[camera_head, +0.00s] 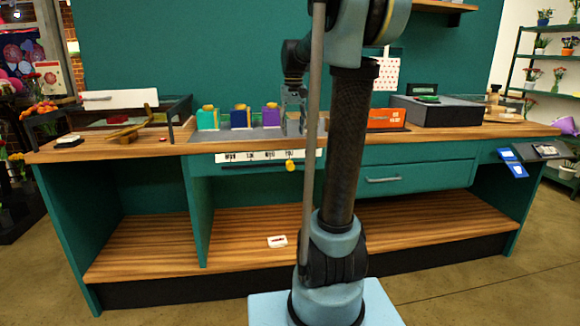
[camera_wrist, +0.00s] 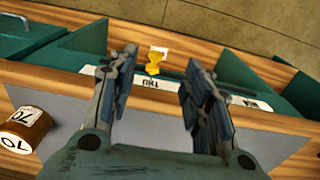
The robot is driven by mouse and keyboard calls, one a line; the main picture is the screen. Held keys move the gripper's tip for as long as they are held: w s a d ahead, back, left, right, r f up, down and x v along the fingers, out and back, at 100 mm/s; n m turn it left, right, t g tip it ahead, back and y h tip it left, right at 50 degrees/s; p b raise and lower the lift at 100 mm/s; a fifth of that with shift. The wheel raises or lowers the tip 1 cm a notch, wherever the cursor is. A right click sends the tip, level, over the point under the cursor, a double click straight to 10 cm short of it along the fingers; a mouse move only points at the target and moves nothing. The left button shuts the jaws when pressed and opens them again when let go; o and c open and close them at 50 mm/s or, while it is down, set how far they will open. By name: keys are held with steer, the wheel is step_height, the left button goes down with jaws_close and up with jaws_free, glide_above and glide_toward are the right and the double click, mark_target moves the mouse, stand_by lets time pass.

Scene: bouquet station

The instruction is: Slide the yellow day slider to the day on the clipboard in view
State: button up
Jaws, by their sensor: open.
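The yellow day slider (camera_head: 290,165) hangs at the right part of a dark rail under the white day strip (camera_head: 253,156) on the counter's front. In the wrist view, the yellow slider (camera_wrist: 154,62) is beside the upside-down THU label on the white day strip (camera_wrist: 172,88). My gripper (camera_wrist: 160,57) is open, and the slider shows between its fingers but apart from them. In the head view, my gripper (camera_head: 293,98) is above the counter, above the slider, partly hidden by my arm. I cannot make out a clipboard with a readable day.
Teal (camera_head: 207,119), navy (camera_head: 240,117) and purple (camera_head: 271,116) boxes stand on the counter, left of my gripper. An orange box (camera_head: 386,118) is to the right. A jar (camera_wrist: 24,128) is at the wrist view's left. A small white card (camera_head: 277,241) lies on the lower shelf.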

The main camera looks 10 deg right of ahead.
glide_toward(291, 164)
step_height(291, 164, down, 10)
steer(key=shift+w+r, duration=0.1)
stand_by(0.9)
jaws_close()
